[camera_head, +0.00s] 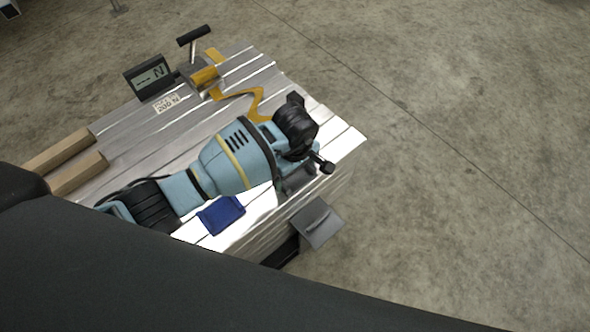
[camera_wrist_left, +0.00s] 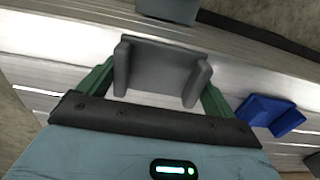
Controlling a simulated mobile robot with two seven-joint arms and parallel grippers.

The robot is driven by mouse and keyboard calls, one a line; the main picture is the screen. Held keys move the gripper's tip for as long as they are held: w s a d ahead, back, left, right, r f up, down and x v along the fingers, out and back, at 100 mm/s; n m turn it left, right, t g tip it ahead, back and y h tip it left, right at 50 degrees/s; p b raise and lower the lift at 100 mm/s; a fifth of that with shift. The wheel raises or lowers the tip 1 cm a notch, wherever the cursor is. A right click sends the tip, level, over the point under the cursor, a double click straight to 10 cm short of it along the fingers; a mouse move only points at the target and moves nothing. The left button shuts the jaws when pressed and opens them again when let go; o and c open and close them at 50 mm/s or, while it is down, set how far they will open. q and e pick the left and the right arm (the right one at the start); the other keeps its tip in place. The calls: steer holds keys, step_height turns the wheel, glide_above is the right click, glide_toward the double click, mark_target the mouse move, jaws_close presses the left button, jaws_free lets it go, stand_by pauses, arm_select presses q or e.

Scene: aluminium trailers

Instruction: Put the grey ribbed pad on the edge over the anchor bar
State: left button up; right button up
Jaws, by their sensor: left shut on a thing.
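A grey pad (camera_wrist_left: 160,70) with a raised lip at each end sits between the green fingers of my left gripper (camera_wrist_left: 157,88) in the left wrist view, and the gripper is shut on it. In the head view, my left gripper (camera_head: 308,172) is at the near right corner of the aluminium trailer bed (camera_head: 345,142). A grey part (camera_head: 296,181) under it looks like the pad, mostly hidden by my wrist. On the side face just below that edge is a grey square plate (camera_head: 317,222) with a raised bar; I cannot tell whether this is the anchor bar. My right gripper is out of view.
A blue angled piece (camera_head: 222,214) lies near the front edge, also in the left wrist view (camera_wrist_left: 268,114). Two wooden battens (camera_head: 78,173) lie left. Floor right is clear.

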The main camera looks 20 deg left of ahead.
mark_target(295, 176)
arm_select(q)
steer(key=o, duration=0.7)
steer(key=shift+f, duration=0.15)
steer(key=shift+r, duration=0.4)
steer(key=shift+r+p, duration=1.2)
steer(key=shift+r, duration=4.6)
